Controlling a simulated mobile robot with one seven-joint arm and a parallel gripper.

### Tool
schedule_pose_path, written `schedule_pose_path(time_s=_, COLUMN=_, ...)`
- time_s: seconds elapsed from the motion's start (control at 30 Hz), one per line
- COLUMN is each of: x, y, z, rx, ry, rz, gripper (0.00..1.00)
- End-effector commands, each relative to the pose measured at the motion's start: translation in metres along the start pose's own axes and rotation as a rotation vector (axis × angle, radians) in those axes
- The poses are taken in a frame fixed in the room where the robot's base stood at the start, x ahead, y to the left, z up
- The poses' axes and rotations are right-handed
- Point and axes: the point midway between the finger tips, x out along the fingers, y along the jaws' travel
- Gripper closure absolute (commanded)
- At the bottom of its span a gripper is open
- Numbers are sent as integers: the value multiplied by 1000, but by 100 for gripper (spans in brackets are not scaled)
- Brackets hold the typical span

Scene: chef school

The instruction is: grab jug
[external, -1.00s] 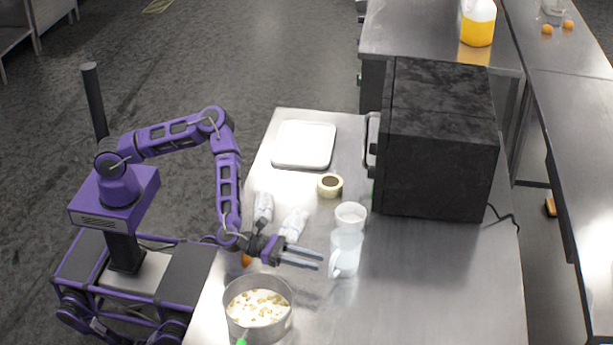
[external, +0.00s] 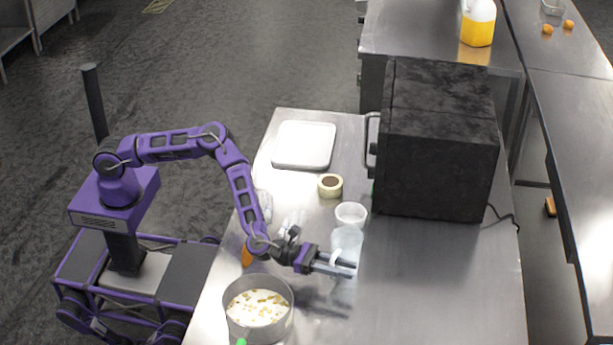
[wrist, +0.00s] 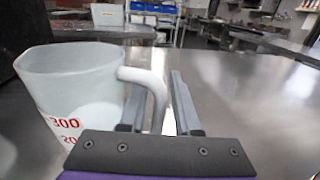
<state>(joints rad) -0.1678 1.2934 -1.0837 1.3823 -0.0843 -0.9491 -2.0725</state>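The jug (external: 347,240) is a translucent white measuring jug that stands upright on the steel table. In the wrist view the jug (wrist: 85,85) fills the left side, with red numbers low on its wall and its handle on the right. My gripper (external: 354,268) is at the near side of the jug, low over the table. In the wrist view my gripper (wrist: 157,84) is open, with the jug's handle (wrist: 156,92) between its fingers, nearer the left finger. I cannot tell whether a finger touches it.
A white cup (external: 351,213) stands just behind the jug. A pot (external: 258,308) with pale food is at the near left. A black oven (external: 437,150), a tape-like roll (external: 330,186) and a white tray (external: 304,144) are farther back. The table right of the jug is clear.

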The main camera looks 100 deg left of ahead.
Motion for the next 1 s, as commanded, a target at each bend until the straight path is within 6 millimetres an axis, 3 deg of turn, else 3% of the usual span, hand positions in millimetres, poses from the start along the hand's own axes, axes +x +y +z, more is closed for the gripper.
schedule_pose_path(time_s=0.1, x=0, y=0, z=0, rx=0, ry=0, rz=0, gripper=69)
schedule_pose_path(time_s=0.3, x=0, y=0, z=0, rx=0, ry=0, rz=-1, gripper=100)
schedule_pose_path(time_s=1.0, x=0, y=0, z=0, rx=0, ry=0, rz=-1, gripper=100)
